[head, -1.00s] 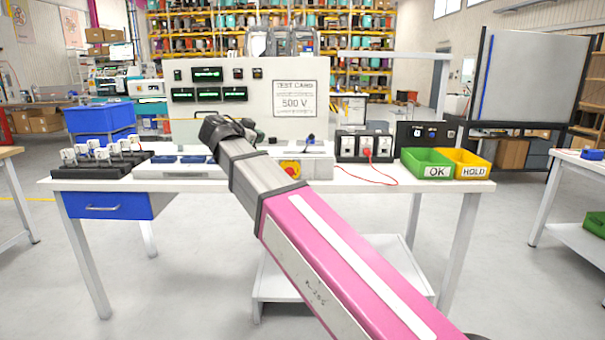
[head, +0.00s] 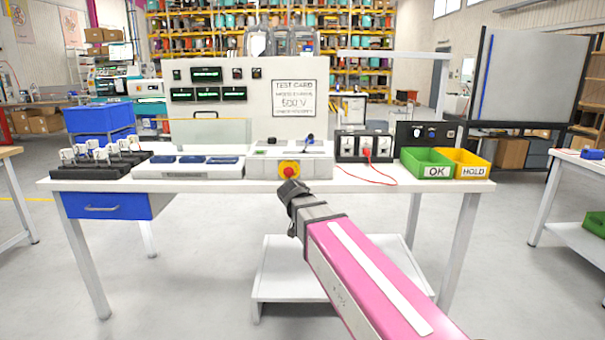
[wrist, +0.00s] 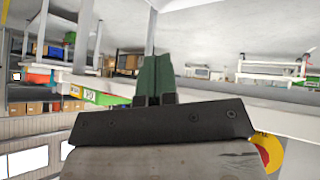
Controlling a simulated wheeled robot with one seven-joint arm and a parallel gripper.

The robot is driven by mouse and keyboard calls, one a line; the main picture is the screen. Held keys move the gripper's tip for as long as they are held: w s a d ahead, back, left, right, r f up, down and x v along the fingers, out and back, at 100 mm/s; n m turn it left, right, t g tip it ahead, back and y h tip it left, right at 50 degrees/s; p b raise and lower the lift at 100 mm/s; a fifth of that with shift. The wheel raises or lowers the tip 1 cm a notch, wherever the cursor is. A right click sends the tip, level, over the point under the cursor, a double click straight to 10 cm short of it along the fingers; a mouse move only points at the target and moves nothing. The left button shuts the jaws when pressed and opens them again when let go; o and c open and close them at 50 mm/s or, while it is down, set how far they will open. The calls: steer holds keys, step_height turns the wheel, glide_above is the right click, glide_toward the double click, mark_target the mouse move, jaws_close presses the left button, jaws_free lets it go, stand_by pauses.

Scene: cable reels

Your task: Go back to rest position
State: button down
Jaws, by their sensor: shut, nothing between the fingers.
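My gripper (wrist: 155,80) shows in the wrist view as two dark green fingers close together, shut and empty. In the head view my pink arm reaches up from the lower right, and its dark end joint lies in front of the bench's front edge. The gripper itself cannot be made out there. The white workbench (head: 390,203) stands ahead, with the test station and its red and yellow stop button (head: 289,170). The wrist view is upside down, and the stop button (wrist: 268,152) shows at its lower right.
Black racks with several plugs (head: 95,165) stand at the bench's left. A socket box (head: 364,147) with a red cable, a green OK bin (head: 428,164) and a yellow HOLD bin (head: 468,165) stand at the right. A lower shelf (head: 285,283) sits under the bench. Floor is clear in front.

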steer(key=s+d+f+n+g+y, duration=0.2)
steer(key=s+d+f, duration=0.5)
steer(key=f, duration=0.4)
steer(key=s+d+f+n+g+y, duration=0.2)
steer(key=s+d+f, duration=0.5)
steer(key=f, duration=0.5)
steer(key=shift+s+d+g+y, duration=0.45)
steer(key=shift+g+y, duration=0.35)
steer(key=shift+g, duration=0.1)
